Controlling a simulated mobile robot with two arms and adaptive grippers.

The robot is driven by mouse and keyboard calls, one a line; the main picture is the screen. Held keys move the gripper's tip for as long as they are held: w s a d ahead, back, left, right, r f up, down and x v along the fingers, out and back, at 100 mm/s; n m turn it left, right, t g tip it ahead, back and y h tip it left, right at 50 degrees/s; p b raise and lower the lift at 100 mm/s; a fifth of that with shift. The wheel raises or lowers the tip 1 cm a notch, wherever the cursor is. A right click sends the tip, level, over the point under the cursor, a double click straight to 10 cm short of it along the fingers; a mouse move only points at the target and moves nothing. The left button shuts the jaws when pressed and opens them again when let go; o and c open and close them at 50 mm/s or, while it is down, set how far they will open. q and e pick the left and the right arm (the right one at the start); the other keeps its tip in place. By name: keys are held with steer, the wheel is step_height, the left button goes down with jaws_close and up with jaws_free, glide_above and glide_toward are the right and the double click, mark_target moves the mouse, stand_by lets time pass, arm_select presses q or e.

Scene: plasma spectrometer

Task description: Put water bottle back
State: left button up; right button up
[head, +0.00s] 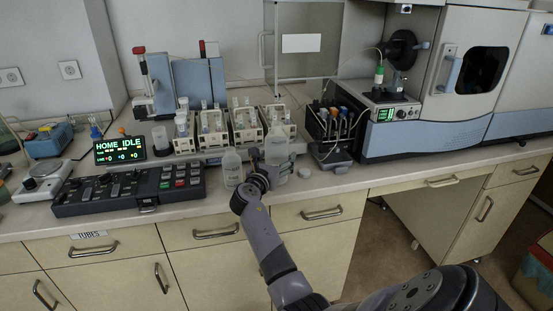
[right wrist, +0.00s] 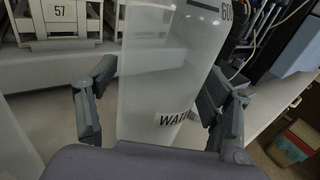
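The water bottle (head: 277,152) is translucent white and upright over the front of the counter, beside my right gripper (head: 262,173). In the right wrist view, the bottle (right wrist: 160,75) fills the middle, and part of its label reads "WAT". In the head view, I cannot tell whether the bottle's base touches the counter. My left gripper is not in view.
A second clear bottle (head: 232,168) stands close on the left. Tube racks (head: 247,127) stand behind, a control panel (head: 130,190) at left, and a black rack (head: 333,130) and spectrometer (head: 440,80) at right.

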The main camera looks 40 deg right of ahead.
steer(key=shift+o, duration=0.3)
steer(key=shift+a+r, duration=0.1)
steer(key=shift+r, duration=0.05)
steer(key=v, duration=1.1)
steer(key=shift+s+a, duration=0.15)
steer(key=shift+a, duration=0.25)
